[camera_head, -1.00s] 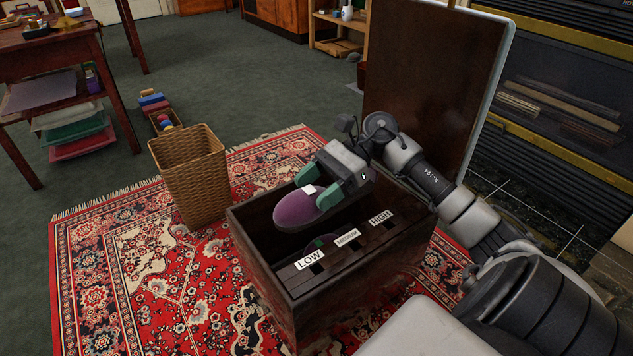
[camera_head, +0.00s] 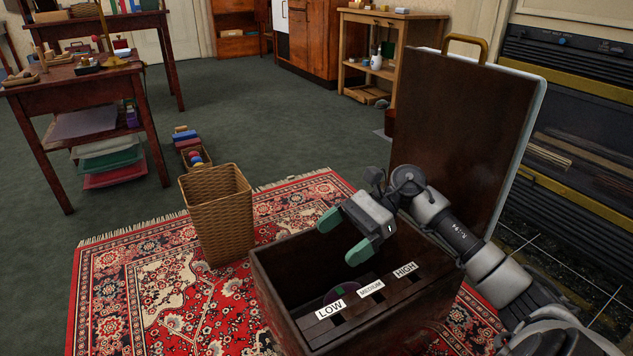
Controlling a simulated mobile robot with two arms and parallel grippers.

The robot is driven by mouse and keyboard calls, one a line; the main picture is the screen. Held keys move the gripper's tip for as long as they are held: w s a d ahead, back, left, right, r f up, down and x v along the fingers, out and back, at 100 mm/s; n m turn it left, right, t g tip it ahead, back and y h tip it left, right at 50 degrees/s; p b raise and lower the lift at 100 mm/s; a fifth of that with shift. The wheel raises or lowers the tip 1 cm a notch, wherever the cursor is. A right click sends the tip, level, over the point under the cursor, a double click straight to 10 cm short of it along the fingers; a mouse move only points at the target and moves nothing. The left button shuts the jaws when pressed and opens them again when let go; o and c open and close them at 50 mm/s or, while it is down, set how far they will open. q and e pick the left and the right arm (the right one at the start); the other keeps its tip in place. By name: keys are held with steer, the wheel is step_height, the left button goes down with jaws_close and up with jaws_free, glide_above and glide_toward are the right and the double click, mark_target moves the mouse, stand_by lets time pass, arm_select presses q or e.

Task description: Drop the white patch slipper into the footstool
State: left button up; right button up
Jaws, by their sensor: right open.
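The footstool (camera_head: 275,295) is a dark wooden box standing open on the red rug, with its lid (camera_head: 455,130) raised. A ledge inside it carries labels LOW, MEDIUM and HIGH. My right gripper (camera_head: 345,237) is above the box opening, its green fingers apart with nothing between them. A purple slipper with a green mark (camera_head: 336,293) shows partly inside the box, beside the ledge. The slipper with the white patch is not visible now; the box's dark interior is mostly hidden. My left gripper is not in view.
A wicker basket (camera_head: 217,215) stands left of the box. The patterned rug (camera_head: 150,275) lies under both. A wooden table (camera_head: 85,85) is at the far left, with small coloured blocks on the floor near it.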

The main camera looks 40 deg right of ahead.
steer(key=a+r+m+t+h+p, duration=0.1)
steer(key=a+r+p, duration=0.3)
steer(key=r+p, duration=0.5)
steer(key=s+a+r+m+t+h+p, duration=0.1)
steer(key=a+r+m+t+p, duration=0.3)
steer(key=r+p, duration=0.6)
steer(key=a+r+m+t+h+p, duration=0.2)
steer(key=a+r+p, duration=0.3)
steer(key=p, duration=1.6)
step_height(320, 180, up, 5)
steer(key=shift+s+a+f+m+t, duration=0.15)
steer(key=shift+s+a+m+t, duration=0.15)
steer(key=shift+m+t, duration=0.15)
steer(key=shift+d, duration=0.1)
